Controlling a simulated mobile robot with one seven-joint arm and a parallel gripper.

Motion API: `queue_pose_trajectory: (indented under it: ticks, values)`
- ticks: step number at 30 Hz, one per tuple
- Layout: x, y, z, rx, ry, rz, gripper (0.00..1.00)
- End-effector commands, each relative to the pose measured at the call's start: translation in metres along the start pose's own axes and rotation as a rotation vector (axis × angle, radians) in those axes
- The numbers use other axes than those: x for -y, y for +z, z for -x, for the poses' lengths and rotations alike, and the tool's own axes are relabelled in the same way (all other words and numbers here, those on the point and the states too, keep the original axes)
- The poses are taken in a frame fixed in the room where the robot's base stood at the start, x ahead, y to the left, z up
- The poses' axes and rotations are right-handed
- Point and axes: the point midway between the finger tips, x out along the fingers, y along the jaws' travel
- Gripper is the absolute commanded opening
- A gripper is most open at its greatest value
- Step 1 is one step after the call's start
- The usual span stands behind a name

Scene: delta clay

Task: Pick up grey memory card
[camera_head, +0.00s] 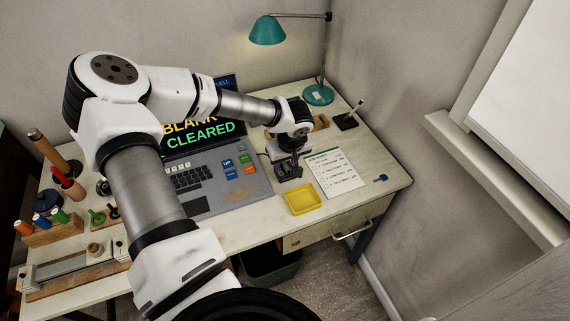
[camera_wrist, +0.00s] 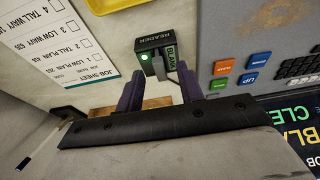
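A dark card reader (camera_wrist: 150,43) with a green light sits on the desk in the wrist view. In the head view my gripper (camera_head: 287,158) is low over the dark reader (camera_head: 288,172), right of the laptop. The card cannot be made out there.
The laptop (camera_head: 237,192) reads CLEARED, left of the reader. A yellow tray (camera_head: 304,199) is in front, a job sheet (camera_head: 336,172) to the right. A teal lamp (camera_head: 319,95) stands behind.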

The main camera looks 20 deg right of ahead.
Motion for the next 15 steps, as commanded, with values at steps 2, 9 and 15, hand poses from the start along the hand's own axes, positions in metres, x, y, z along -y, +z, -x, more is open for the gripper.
queue_pose_trajectory:
  ticks: [2,9,15]
  values:
    - [-0.0001,0.0003,-0.0061,0.001,0.000,0.000,0.37]
    - [0.0004,0.0001,-0.0096,0.000,-0.001,0.000,0.37]
    - [0.0003,0.0002,-0.0094,0.000,0.000,0.000,0.14]
